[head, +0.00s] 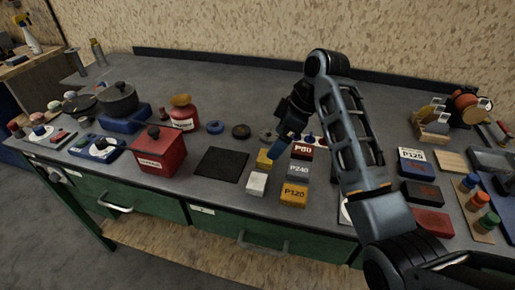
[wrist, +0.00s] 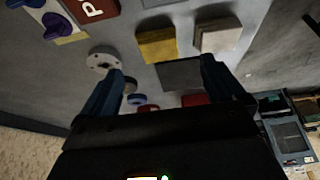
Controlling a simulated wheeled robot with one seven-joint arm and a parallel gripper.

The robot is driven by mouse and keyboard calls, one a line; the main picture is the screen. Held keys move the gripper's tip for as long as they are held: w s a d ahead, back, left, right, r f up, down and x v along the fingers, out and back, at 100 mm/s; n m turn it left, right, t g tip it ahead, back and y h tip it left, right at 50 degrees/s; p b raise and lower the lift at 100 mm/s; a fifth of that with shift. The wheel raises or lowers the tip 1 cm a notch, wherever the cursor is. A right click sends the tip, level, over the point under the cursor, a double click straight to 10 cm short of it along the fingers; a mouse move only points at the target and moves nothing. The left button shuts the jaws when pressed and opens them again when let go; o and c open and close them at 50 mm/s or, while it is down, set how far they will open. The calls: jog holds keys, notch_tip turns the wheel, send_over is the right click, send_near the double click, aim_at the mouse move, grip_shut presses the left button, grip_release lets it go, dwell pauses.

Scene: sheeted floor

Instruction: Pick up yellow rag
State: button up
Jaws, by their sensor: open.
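The yellow rag (head: 264,158) looks like a small flat yellow block on the grey workbench, just behind a white block (head: 256,183). My gripper (head: 281,139) is above the bench, close to the rag's back right side, and hides part of it from the head camera. In the wrist view my gripper (wrist: 160,70) has its blue fingers apart with nothing held between them. The yellow rag (wrist: 157,46) lies beyond the fingertips there, near the middle, with the white block (wrist: 218,36) to its right.
Labelled sanding blocks, red P80 (head: 302,151), grey P240 (head: 298,170) and yellow P120 (head: 294,194), stand close to the rag's right. A dark square mat (head: 221,164) lies to its left, and a red box (head: 158,152) stands further left. Round discs (head: 241,131) lie behind.

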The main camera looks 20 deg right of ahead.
aim_at(262, 154)
jog(key=p+x, duration=0.1)
jog(key=x, duration=0.6)
jog(key=shift+w+f, duration=0.1)
jog(key=shift+f, duration=0.05)
jog(key=shift+c, duration=0.3)
jog(key=c, duration=1.3)
jog(key=shift+o, duration=0.2)
jog(key=shift+r, duration=0.55)
notch_tip(262, 154, up, 3)
jog(key=shift+f+b, duration=0.25)
jog(key=shift+b, duration=0.05)
jog(key=s+d+r, duration=0.5)
jog(key=d+r, duration=0.2)
jog(key=d, duration=0.3)
jog(key=shift+d+r, duration=0.25)
jog(key=shift+d, duration=0.1)
